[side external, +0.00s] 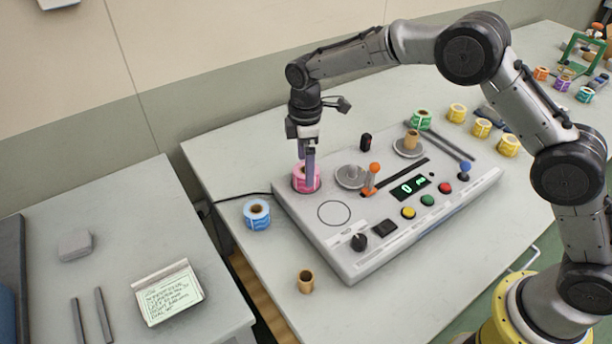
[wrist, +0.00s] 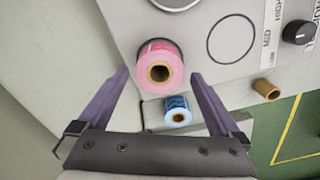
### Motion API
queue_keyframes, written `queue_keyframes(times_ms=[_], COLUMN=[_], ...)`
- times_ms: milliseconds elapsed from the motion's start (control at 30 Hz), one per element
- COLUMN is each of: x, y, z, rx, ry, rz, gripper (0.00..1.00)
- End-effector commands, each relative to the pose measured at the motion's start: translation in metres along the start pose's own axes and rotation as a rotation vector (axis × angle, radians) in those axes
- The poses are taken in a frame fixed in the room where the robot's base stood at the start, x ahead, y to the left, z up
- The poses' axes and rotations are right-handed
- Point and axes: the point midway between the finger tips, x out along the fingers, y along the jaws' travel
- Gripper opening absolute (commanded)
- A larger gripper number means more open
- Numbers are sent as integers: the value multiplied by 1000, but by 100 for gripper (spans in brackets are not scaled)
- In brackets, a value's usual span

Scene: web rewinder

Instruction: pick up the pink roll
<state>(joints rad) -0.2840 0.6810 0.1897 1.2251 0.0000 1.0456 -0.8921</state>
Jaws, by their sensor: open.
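The pink roll (side external: 306,178) sits upright on the left back corner of the grey rewinder panel (side external: 345,262). In the wrist view the pink roll (wrist: 160,66) shows from above, with its brown core facing me. My gripper (side external: 308,172) points down at the roll from above. In the wrist view my gripper (wrist: 160,80) is open, with one purple finger to each side of the roll and gaps between. The side view does not show clearly how far the fingertips reach down beside the roll.
A blue roll (side external: 257,214) stands on the table just left of the panel; it also shows between the fingers in the wrist view (wrist: 177,112). An empty brown core (side external: 306,281) stands in front. A metal disc (side external: 352,177) and an orange-knobbed lever (side external: 374,170) are right of the pink roll.

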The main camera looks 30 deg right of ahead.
Motion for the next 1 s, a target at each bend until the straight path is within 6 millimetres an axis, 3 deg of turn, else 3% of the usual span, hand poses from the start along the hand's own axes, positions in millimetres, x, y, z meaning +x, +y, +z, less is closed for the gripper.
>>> queue_keyframes(times_ms=[200,500,1000], x=[29,34,33], y=[0,0,0], z=[1,1,1], rx=[0,0,0], ry=[-1,1,1], rz=[-2,0,0], gripper=[100,100,12])
